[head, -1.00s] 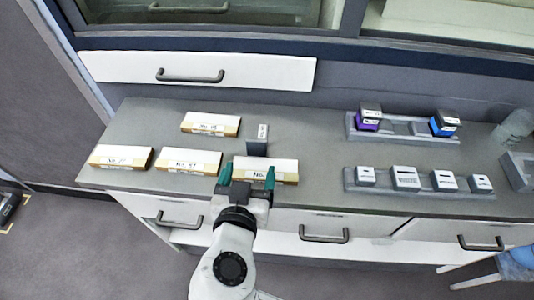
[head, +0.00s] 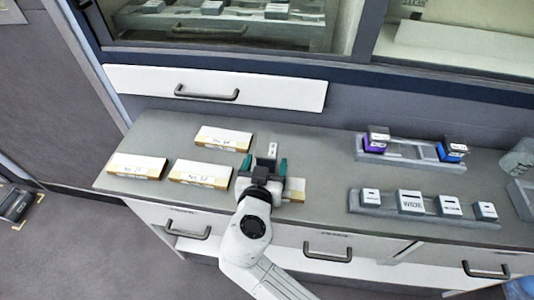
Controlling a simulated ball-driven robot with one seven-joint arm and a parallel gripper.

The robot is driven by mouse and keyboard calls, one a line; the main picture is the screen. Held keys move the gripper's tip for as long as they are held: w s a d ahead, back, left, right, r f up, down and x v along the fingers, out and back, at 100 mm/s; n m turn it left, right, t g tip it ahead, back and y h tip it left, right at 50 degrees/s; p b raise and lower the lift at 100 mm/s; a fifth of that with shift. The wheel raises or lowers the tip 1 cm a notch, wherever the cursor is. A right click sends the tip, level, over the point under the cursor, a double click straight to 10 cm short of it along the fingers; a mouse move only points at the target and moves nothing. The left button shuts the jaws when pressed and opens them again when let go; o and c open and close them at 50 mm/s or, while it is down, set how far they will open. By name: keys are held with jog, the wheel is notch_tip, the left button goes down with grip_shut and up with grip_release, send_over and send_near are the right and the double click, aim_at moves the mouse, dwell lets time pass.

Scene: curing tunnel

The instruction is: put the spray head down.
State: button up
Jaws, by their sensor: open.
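A small grey block with a white, marked top (head: 272,151) stands upright on the grey counter (head: 320,165). It looks like the spray head, though its markings are too small to read. My gripper (head: 264,162) is at the block's near side, its two green fingers spread apart with the block showing in the gap. I cannot tell whether the fingertips flank the block or stop just short of it; the block's lower part is partly hidden. No finger clearly touches it.
Several labelled white-and-tan boxes (head: 223,137) lie to the left; one is mostly hidden under my gripper. Two grey racks, back (head: 397,155) and front (head: 378,211), hold small heads to the right. Counter between gripper and racks is clear.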

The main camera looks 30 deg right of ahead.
jog(key=shift+w+d, duration=0.1)
jog(key=c, duration=1.2)
jog(key=shift+c, duration=1.2)
jog(key=shift+r, duration=0.15)
